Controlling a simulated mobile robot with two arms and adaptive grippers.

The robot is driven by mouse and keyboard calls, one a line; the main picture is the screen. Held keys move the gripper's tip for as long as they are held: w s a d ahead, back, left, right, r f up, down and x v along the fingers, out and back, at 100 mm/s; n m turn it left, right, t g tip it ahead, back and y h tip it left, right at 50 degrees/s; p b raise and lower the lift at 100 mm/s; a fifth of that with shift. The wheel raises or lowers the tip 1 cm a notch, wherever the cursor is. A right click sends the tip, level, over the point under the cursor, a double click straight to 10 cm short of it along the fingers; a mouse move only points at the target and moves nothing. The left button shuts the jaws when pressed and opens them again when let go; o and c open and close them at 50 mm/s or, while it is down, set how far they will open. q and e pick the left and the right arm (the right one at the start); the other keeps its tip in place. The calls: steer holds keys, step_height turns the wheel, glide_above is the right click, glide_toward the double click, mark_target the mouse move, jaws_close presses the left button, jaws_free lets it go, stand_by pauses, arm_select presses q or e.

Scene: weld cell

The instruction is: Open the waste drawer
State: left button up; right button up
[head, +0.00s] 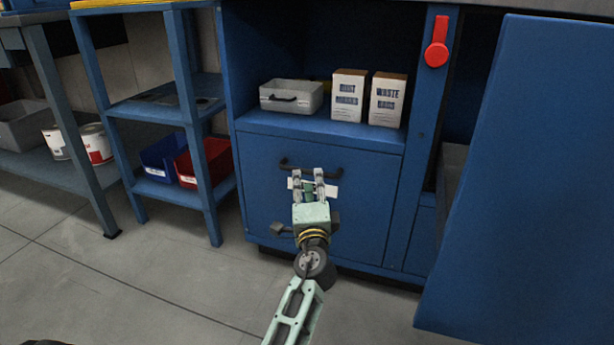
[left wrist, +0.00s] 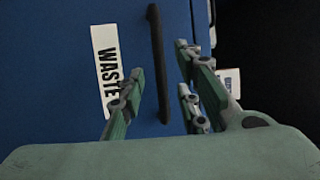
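The waste drawer (head: 365,215) is the blue front low in the cabinet, and it looks flush and closed. Its dark bar handle (head: 330,171) runs across near the top; in the left wrist view the handle (left wrist: 157,50) stands upright in the picture. A white WASTE label (left wrist: 104,55) lies beside it, partly covered by a finger. My left gripper (head: 307,178) is in front of the handle. In the left wrist view its fingers (left wrist: 160,95) are spread on either side of the handle, with gaps showing. Contact cannot be told. My right gripper is not in view.
A grey bin (head: 291,96) and two boxes (head: 348,95) (head: 387,99) stand on the shelf above. A red handle (head: 436,50) is on the cabinet post. A large blue panel (head: 530,180) blocks the right side. Floor (head: 150,270) is clear at left.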

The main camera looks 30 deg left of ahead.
mark_target(307, 173)
arm_select(q)
steer(key=b+x, duration=0.1)
steer(key=x, duration=0.4)
steer(key=shift+w+a, duration=0.1)
jaws_close()
steer(key=shift+f, duration=0.1)
stand_by(0.4)
